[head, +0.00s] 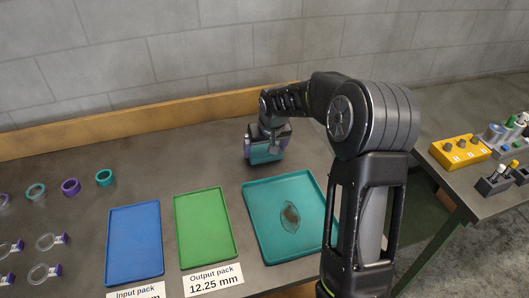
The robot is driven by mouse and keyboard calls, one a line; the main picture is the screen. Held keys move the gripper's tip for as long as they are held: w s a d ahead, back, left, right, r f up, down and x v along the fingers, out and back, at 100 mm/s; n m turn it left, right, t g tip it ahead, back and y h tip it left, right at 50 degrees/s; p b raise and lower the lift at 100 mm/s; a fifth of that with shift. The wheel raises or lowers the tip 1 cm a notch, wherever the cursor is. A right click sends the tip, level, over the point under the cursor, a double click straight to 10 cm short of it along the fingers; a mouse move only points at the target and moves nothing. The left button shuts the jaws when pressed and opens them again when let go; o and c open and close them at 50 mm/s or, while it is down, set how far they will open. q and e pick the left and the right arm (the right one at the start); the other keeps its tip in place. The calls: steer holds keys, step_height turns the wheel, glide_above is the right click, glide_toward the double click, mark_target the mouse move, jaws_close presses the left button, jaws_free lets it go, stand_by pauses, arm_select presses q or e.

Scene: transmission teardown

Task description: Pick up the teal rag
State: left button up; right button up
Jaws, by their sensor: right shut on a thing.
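The teal rag (266,153) is a small teal block-like bundle at the back of the table, behind the teal tray. My right gripper (266,146) is over it and shut on it, pointing down. The wrist and fingers hide part of the rag. I cannot tell whether the rag touches the table. My left gripper is not in view.
A teal tray (262,228) with a brown stain, a green tray (203,228) and a blue tray (134,245) lie in front. Rings (71,187) lie at left. A yellow block (459,151) stands on a side table at right. A wooden ledge (150,117) runs along the back.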

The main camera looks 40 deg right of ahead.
mark_target(265, 150)
steer(key=c, duration=0.4)
steer(key=shift+r, duration=0.15)
step_height(265, 150, up, 10)
steer(key=shift+f+b, duration=0.1)
steer(key=shift+b, duration=0.3)
stand_by(0.3)
